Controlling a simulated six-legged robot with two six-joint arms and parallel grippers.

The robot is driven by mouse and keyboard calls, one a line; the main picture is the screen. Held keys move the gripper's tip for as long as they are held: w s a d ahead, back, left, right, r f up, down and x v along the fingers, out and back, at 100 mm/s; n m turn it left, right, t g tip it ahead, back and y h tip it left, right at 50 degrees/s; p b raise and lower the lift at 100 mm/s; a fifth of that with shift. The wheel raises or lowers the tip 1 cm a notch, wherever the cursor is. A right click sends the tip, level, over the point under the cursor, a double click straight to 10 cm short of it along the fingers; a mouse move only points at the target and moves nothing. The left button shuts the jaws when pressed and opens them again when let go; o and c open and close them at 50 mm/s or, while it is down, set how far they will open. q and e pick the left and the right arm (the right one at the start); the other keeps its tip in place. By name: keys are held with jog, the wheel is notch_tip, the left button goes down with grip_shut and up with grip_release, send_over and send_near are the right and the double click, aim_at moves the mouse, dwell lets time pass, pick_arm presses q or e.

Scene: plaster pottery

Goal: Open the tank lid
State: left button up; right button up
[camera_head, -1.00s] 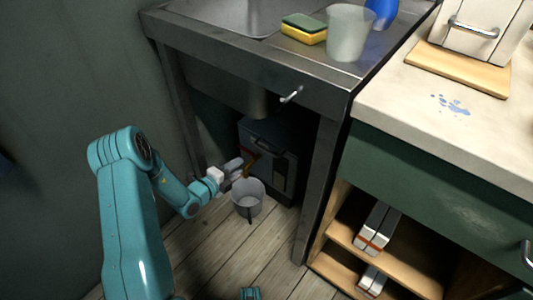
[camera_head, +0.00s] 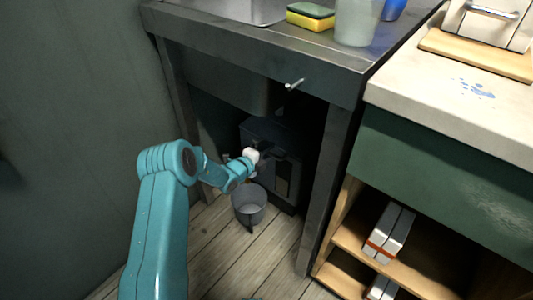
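The tank is a dark grey box (camera_head: 287,180) under the sink, in shadow. Its top (camera_head: 275,134) is dark, and I cannot tell whether the lid is raised. My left arm reaches in from the left, and my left gripper (camera_head: 262,152) is at the tank's upper front left, close to its top edge. The fingers are dark and small against the tank, so their opening and any contact are unclear. My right gripper is not in view.
A grey bucket (camera_head: 249,206) stands on the plank floor just below my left gripper. The sink's metal legs (camera_head: 328,190) and front apron (camera_head: 255,65) frame the space. A shelf unit (camera_head: 375,255) with boxes stands at the right.

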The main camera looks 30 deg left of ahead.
pick_arm(q)
jog(key=shift+c, duration=0.3)
grip_shut()
jog(key=shift+s+a+r+p, duration=0.1)
jog(key=shift+s+p, duration=0.2)
jog(key=shift+p, duration=0.05)
jog(key=f+p+v, duration=0.1)
jog(key=p+v, duration=0.2)
jog(key=v, duration=0.3)
jog(key=shift+s+f, duration=0.2)
jog(key=shift+s, duration=0.35)
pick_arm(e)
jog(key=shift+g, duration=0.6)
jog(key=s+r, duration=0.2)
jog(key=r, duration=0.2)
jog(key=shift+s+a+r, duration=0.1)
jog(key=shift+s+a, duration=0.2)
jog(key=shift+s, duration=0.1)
pick_arm(q)
jog(key=shift+o, duration=0.3)
grip_release()
jog(key=shift+s+p, duration=0.1)
jog(key=shift+p, duration=0.25)
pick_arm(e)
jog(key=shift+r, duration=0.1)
